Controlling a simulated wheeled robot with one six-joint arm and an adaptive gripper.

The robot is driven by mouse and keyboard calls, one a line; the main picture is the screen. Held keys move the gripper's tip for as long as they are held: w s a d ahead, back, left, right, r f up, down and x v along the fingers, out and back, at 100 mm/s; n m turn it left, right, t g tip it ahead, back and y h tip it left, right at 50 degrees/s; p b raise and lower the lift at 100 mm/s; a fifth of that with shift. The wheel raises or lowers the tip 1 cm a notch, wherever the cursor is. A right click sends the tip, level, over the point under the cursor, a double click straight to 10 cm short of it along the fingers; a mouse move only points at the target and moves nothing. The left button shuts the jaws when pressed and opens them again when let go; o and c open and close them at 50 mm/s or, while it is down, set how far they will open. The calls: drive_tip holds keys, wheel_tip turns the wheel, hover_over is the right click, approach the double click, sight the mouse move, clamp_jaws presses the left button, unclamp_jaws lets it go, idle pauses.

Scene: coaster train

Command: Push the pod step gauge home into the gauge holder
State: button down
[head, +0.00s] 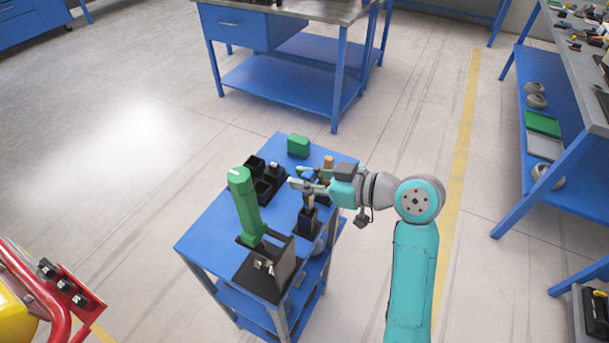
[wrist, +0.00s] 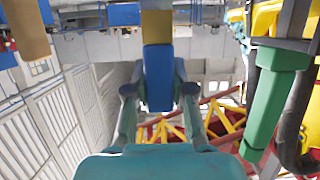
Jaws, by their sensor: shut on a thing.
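The pod step gauge (head: 309,200) appears to be the upright piece under my fingers. In the wrist view, which looks upside down, the gauge is a blue block (wrist: 157,80) with a tan section beyond it. My gripper (head: 303,182) reaches in from the right and is shut on the gauge; both fingers flank the blue part in the wrist view (wrist: 158,92). The dark block (head: 308,222) directly below, apparently the gauge holder, stands on the blue cart top. The gauge's lower end meets this block's top; how deep it sits cannot be told.
A tall green post (head: 246,208) leans from a black fixture (head: 268,275) at the cart's near end. Black bins (head: 265,182), a green block (head: 298,146) and a tan block (head: 328,162) stand farther back. The cart's left side (head: 212,235) is clear.

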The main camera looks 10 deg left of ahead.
sight(312, 196)
drive_tip(key=shift+f, duration=2.6)
idle(0.5)
drive_tip(key=shift+c, duration=0.6)
unclamp_jaws()
drive_tip(key=shift+d, duration=0.1)
drive_tip(key=shift+v, duration=3.45)
